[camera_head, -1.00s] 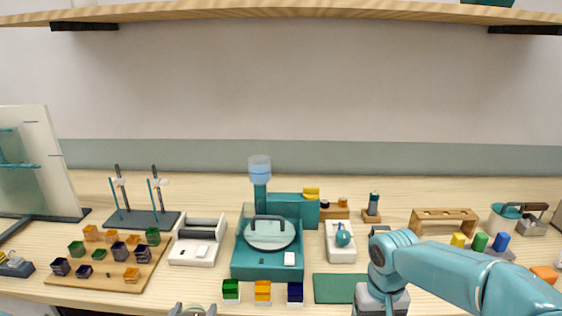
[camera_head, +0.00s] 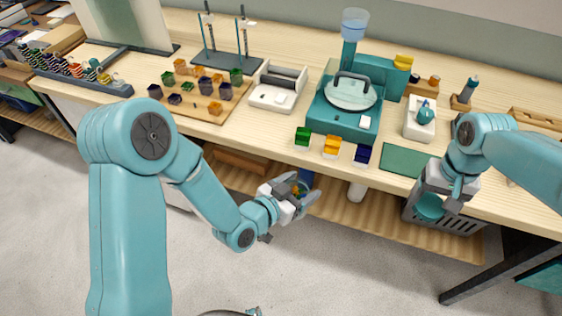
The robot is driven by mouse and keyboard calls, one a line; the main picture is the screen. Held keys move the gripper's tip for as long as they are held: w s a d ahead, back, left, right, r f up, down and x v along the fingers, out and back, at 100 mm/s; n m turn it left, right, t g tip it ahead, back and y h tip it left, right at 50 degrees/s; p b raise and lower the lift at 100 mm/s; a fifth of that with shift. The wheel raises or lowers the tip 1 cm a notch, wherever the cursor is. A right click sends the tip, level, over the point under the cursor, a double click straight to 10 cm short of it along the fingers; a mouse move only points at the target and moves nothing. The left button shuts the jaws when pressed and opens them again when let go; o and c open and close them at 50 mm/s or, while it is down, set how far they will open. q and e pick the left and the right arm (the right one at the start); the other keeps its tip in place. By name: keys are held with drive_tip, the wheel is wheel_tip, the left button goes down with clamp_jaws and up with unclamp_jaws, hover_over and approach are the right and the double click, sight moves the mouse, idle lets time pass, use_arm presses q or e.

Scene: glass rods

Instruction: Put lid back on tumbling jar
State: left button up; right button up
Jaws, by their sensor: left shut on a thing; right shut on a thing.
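My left gripper (camera_head: 301,192) is in front of the table's front edge, at the middle of the view. It is shut on a small jar (camera_head: 297,190) with orange and green bits showing; the fingers hide much of it. My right gripper (camera_head: 452,204) points down in front of the table edge at the right. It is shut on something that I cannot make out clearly. A teal round disc (camera_head: 429,206) shows just left of its fingers. I cannot tell whether this is the lid in its grip or a thing in the grey crate behind. The two grippers are well apart.
A teal grinding machine (camera_head: 345,121) with a round plate stands on the table (camera_head: 241,118). A board of coloured cubes (camera_head: 190,124) and a white roller device (camera_head: 274,96) are left of it. A grey slotted crate (camera_head: 467,221) sits on the lower shelf (camera_head: 355,212). Open floor lies in front.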

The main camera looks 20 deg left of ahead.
use_arm(q)
drive_tip(key=s+d+f+m+g+h, duration=0.2)
drive_tip(key=d+h, duration=0.1)
drive_tip(key=d, duration=0.2)
drive_tip(key=shift+s+d+f+m, duration=0.15)
drive_tip(key=shift+s+f+m, duration=0.15)
drive_tip(key=shift+f+m, duration=0.1)
